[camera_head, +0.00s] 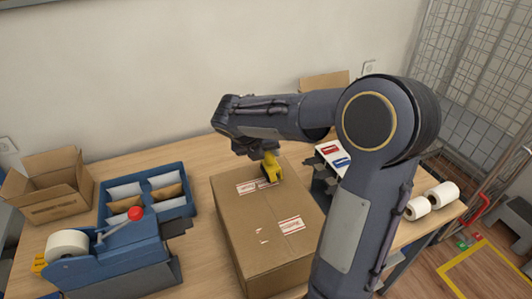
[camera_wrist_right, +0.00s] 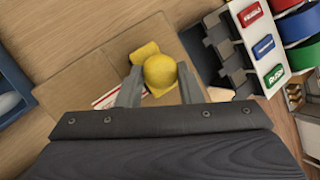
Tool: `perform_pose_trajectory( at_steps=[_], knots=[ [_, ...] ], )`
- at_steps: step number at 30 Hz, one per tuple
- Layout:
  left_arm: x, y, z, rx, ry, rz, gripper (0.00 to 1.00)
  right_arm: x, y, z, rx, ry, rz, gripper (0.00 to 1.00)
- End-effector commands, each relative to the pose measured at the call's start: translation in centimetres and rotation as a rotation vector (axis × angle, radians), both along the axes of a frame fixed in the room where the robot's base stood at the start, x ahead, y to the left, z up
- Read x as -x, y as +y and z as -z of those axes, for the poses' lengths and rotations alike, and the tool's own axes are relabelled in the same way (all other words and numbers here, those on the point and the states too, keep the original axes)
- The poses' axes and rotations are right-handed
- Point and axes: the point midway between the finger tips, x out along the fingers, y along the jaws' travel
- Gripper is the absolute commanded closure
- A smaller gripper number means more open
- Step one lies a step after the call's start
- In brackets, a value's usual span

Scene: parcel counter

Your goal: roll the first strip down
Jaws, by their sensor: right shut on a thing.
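A closed brown cardboard box (camera_head: 245,220) lies on the counter. A red-and-white strip (camera_head: 247,188) lies on its top near the far end, and part of it also shows in the wrist view (camera_wrist_right: 106,98). A second red-and-white strip (camera_head: 291,225) is nearer the front right. My right gripper (camera_wrist_right: 160,88) is shut on a yellow roller (camera_wrist_right: 160,70) with a round knob. The roller (camera_head: 271,170) is at the right end of the far strip, over the box top; its exact contact is hidden. My left gripper is not in view.
A blue tape dispenser (camera_head: 110,268) with a red-knobbed lever and a blue divided tray (camera_head: 112,216) stand left of the box. An open carton (camera_head: 45,205) is farther left. A rack of colored labels (camera_head: 335,160) stands right of the box. White rolls (camera_head: 440,194) lie far right.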

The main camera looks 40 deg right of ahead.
Motion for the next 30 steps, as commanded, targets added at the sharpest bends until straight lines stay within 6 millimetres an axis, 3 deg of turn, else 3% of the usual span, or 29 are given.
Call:
perform_pose_trajectory(
  at_steps=[18, 30],
  knots=[
    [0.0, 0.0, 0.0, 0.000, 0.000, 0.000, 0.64, 2.9, 1.0, -0.1, 0.001, -0.002, -0.001, 0.93],
    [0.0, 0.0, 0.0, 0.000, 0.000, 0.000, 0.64, 3.0, 1.0, -0.1, 0.001, -0.003, -0.001, 0.93]
  ],
)
